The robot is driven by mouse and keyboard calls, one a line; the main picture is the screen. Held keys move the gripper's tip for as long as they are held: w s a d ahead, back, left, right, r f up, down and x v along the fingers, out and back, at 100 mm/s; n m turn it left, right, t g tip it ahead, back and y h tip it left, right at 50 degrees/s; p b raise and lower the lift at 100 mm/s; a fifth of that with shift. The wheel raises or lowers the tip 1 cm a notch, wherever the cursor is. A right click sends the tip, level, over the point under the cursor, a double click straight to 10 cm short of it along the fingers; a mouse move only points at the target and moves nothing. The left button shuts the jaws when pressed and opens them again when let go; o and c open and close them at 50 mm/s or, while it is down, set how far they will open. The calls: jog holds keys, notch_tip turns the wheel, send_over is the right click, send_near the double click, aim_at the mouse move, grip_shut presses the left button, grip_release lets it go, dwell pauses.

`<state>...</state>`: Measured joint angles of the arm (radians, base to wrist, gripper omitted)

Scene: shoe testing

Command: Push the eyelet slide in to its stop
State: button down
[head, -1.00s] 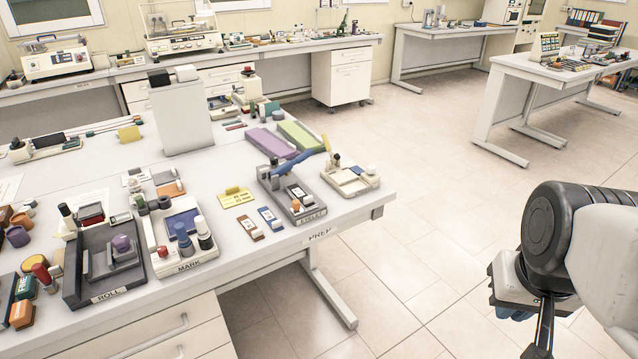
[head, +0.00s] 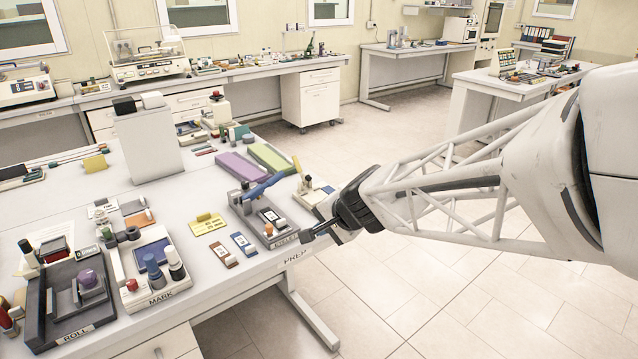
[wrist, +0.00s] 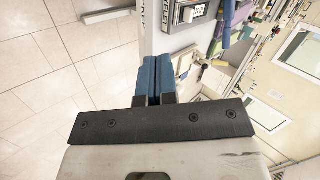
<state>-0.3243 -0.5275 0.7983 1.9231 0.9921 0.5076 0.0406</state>
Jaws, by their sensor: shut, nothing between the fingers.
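The eyelet fixture (head: 285,237) is a dark grey tray near the front right corner of the bench, with a blue lever (head: 265,185) over it. A pale-framed slide with a dark face (head: 269,215) lies in the tray. In the wrist view, part of the eyelet fixture (wrist: 181,23) shows at the top, with its label partly cut off. My gripper (head: 306,238) is at the front right end of the fixture, close to the bench edge. Its blue fingers (wrist: 152,75) are shut together and empty. I cannot tell whether they touch the fixture.
A cream tray (head: 312,192) stands right of the fixture, partly behind my gripper. Blue and brown tags (head: 243,243) and a yellow card (head: 204,225) lie to the left. The marking station (head: 150,270) is further left. The floor before the bench is clear.

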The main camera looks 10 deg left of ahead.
jog(key=shift+m, duration=0.7)
jog(key=w+a+f, duration=0.1)
jog(key=a+f, duration=0.1)
jog(key=w+a+f, duration=0.1)
jog(key=a, duration=0.1)
jog(key=shift+w, duration=0.35)
jog(key=shift+a, duration=0.1)
send_near(272, 232)
jog(key=shift+x, duration=3.3)
jog(key=shift+s+f, duration=0.1)
jog(key=shift+f, duration=0.05)
jog(key=shift+t+y, duration=0.3)
jog(key=shift+w+a, duration=3.15)
jog(key=shift+w, duration=0.05)
